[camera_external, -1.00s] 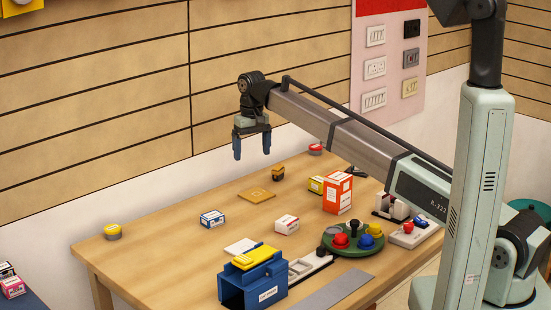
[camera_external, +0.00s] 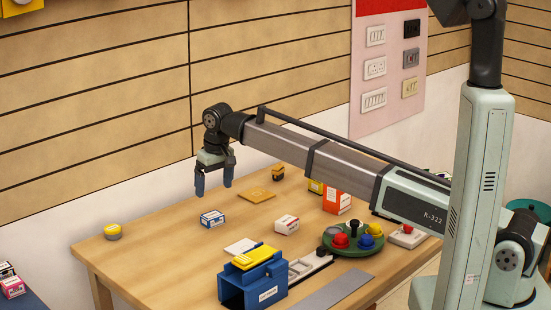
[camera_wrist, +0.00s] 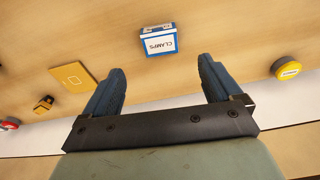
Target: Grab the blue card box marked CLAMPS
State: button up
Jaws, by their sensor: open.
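The blue and white card box (camera_external: 212,219) sits on the wooden table, left of the middle. In the wrist view the box (camera_wrist: 158,41) shows the word CLAMPS on a white face, and it lies ahead of the fingertips, between their lines. My gripper (camera_external: 213,191) is open and empty, pointing down above the table by the box. In the wrist view its two blue fingers (camera_wrist: 163,76) stand well apart with nothing between them. A gap shows between the fingertips and the box.
A yellow-topped round item (camera_external: 113,232) stands to the left, and a flat yellow-brown square (camera_external: 257,195) lies to the right. A red and white small box (camera_external: 286,224), a blue bin (camera_external: 252,284) and a green round tray (camera_external: 352,252) are nearer the front. Table around the blue box is clear.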

aim_at(212, 215)
jog(key=shift+w+a+f, duration=0.15)
jog(key=shift+w+f, duration=0.05)
jog(key=shift+f, duration=1.45)
jog(key=shift+w+a+f, duration=0.15)
jog(key=shift+a+f, duration=0.05)
jog(key=shift+f, duration=1.4)
jog(key=shift+w+a+f, duration=0.15)
jog(key=shift+w+f, duration=0.05)
jog(key=shift+f, duration=1.45)
jog(key=shift+c, duration=0.3)
jog(key=c, duration=1.1)
